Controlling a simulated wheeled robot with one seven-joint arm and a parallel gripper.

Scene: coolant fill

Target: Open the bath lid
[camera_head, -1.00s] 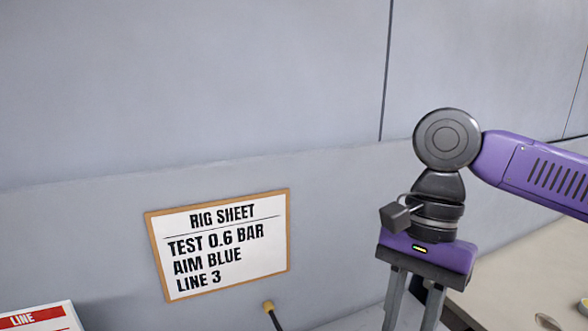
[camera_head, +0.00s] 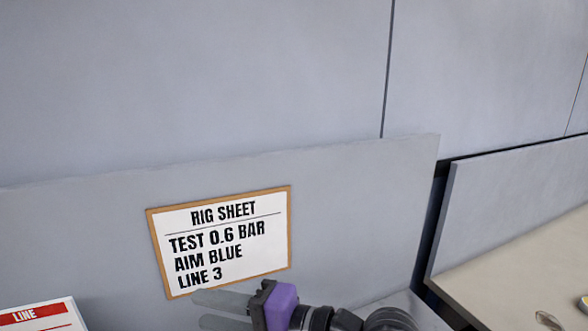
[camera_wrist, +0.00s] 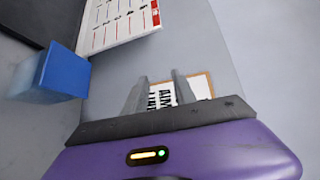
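I cannot make out a bath lid in either view. My gripper (camera_head: 204,308) is low in the head view, turned sideways with its two grey fingers pointing left, just below the rig sheet. The fingers stand apart with nothing between them. In the wrist view my gripper (camera_wrist: 160,82) shows the same gap, with part of the rig sheet behind it. A blue box-like thing (camera_wrist: 62,74) is at the left of the wrist view; I cannot tell what it is.
The rig sheet (camera_head: 228,240) hangs on a grey panel (camera_head: 350,215). A red-and-white line card (camera_head: 42,314) is at lower left, and a chart (camera_wrist: 118,22) shows in the wrist view. A beige worktop (camera_head: 520,270) lies at right, beyond a dark gap.

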